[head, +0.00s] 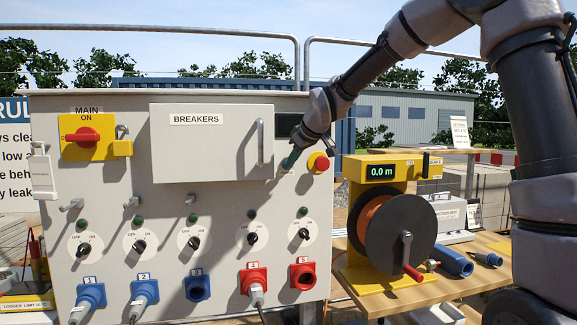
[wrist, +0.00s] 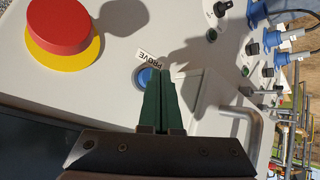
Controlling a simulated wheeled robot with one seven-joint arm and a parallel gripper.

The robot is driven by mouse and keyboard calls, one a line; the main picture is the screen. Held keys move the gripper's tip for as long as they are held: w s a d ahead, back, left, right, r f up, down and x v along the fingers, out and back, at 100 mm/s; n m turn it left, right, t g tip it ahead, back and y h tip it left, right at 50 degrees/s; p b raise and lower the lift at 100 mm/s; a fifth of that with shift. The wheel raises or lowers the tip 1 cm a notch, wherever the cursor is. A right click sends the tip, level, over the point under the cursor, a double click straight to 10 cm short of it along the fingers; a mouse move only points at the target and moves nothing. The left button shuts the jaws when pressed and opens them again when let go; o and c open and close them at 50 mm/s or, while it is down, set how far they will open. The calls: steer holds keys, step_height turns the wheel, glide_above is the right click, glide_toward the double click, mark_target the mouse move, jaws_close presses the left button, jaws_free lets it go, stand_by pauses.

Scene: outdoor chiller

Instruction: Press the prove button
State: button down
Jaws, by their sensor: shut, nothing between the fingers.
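The prove button is a round blue button (wrist: 147,76) on the grey panel, beside a small white label reading PROVE (wrist: 148,60) in the wrist view. My gripper (wrist: 167,72) is shut and empty, with its green fingertips at the right side of the button and covering part of it. I cannot tell whether the tips touch it. In the head view my gripper (head: 291,158) is at the upper right of the panel, left of the red mushroom button; the prove button is hidden there.
The red mushroom button on its yellow base (head: 319,163) is close by. The breakers door (head: 210,140) with its protruding handle (head: 261,141) is to the left. Rotary switches and plugged sockets sit below. A yellow cable reel (head: 385,230) stands on the wooden table (head: 490,245) to the right.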

steer(key=shift+w, duration=0.3)
steer(key=shift+s, duration=0.1)
stand_by(0.4)
steer(key=shift+s+d, duration=0.2)
steer(key=shift+s, duration=0.6)
steer(key=shift+s+d, duration=0.2)
steer(key=shift+s, duration=0.6)
steer(key=shift+s+d, duration=0.25)
steer(key=shift+s, duration=0.6)
steer(key=shift+s+d, duration=0.2)
steer(key=shift+s, duration=0.6)
steer(key=shift+d, duration=0.1)
steer(key=s+d+r+m+h, duration=0.25)
steer(key=s+d+m, duration=0.6)
steer(key=d, duration=0.75)
steer(key=s+d+f+m, duration=0.1)
steer(key=s+d+m, duration=0.2)
steer(key=s+d, duration=0.2)
steer(key=s+d+f+m, duration=0.1)
steer(key=s+d+m, duration=0.2)
steer(key=s, duration=0.8)
steer(key=shift+s+d+g+h, duration=0.25)
steer(key=shift+d+g+h, duration=0.15)
steer(key=shift+d, duration=0.7)
